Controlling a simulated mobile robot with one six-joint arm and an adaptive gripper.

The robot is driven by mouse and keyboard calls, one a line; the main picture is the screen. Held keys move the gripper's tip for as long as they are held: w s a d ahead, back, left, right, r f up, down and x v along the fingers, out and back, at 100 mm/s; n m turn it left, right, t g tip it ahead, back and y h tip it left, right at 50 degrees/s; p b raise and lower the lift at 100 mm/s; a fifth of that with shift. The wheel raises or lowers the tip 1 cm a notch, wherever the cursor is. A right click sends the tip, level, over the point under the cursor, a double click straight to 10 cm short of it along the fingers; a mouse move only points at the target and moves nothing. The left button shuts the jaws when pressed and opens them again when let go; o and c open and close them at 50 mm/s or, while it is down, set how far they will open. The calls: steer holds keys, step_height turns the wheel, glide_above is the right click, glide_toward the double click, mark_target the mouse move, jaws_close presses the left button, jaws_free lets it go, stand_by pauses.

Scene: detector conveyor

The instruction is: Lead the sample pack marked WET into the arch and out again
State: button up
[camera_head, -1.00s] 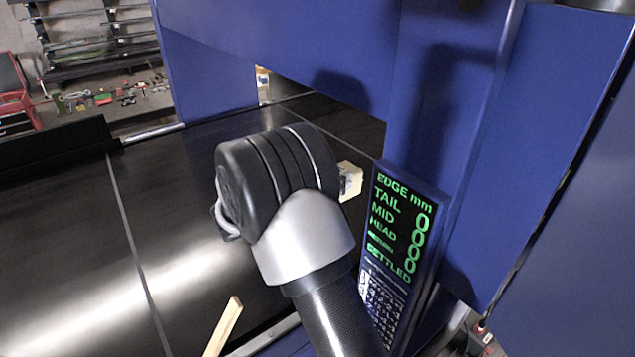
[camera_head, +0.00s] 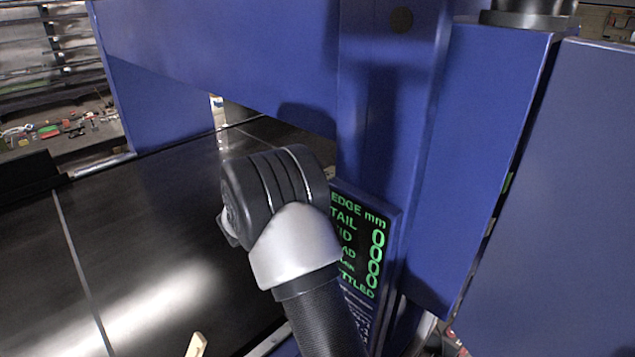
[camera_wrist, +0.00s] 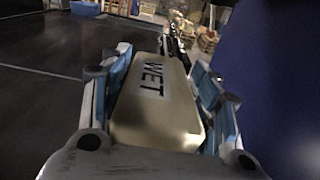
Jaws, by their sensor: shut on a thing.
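The sample pack marked WET (camera_wrist: 155,105) is a pale cream block with dark letters on its upper face. In the wrist view it lies lengthwise between the two fingers of my gripper (camera_wrist: 165,85), which is shut on it. In the head view my wrist hides the gripper and nearly all of the pack. The blue arch (camera_head: 230,60) spans the black conveyor belt (camera_head: 130,240). My wrist is in front of its opening, close to the right post. I cannot tell whether the pack's far end is inside the arch.
Large blue panels (camera_head: 490,150) fill the right. A wooden stick (camera_head: 196,345) shows at the bottom edge. The belt to the left is clear.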

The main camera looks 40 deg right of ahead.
steer(key=s+a+p, duration=0.1)
steer(key=s+a, duration=0.1)
steer(key=a, duration=1.7)
steer(key=s+a+p, duration=0.2)
steer(key=s+a, duration=0.1)
steer(key=a, duration=1.7)
steer(key=shift+s, duration=0.25)
steer(key=shift+r, duration=0.15)
